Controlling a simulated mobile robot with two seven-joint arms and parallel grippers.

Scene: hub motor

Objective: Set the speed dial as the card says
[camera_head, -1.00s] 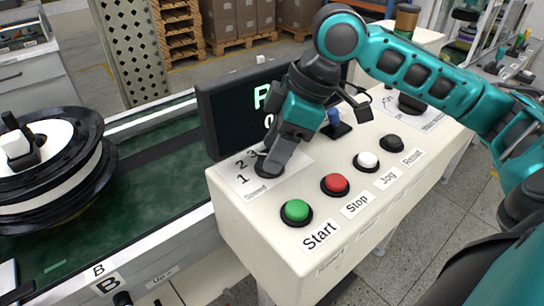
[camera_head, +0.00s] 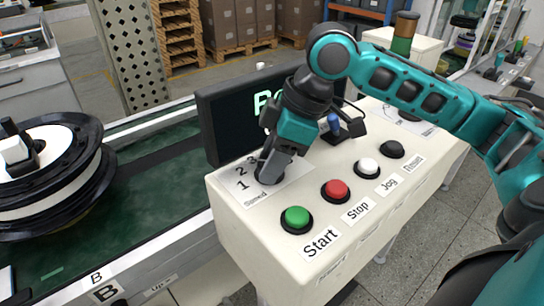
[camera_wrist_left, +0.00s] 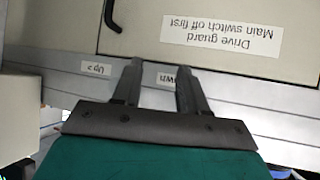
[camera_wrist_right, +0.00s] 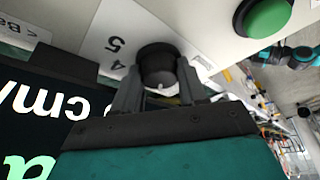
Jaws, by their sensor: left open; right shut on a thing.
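The black speed dial (camera_head: 268,174) stands on a white label (camera_head: 243,187) with 1, 2 and 3 showing at the console's left end. My right gripper (camera_head: 270,166) reaches down onto the dial and is shut on it. In the right wrist view, the dial (camera_wrist_right: 157,62) sits between the fingers (camera_wrist_right: 158,82), with 4 and 5 beside it. I cannot tell which number it points to. My left gripper (camera_wrist_left: 158,70) is open and empty, in front of a grey conveyor side. I cannot make out a card with a readable speed.
The console has a green Start button (camera_head: 297,219), a red Stop button (camera_head: 335,191), a white Jog button (camera_head: 367,169) and a black Reset button (camera_head: 392,149). A display (camera_head: 228,125) behind is partly hidden by my arm. A wheel-like hub (camera_head: 60,190) is on the green conveyor.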

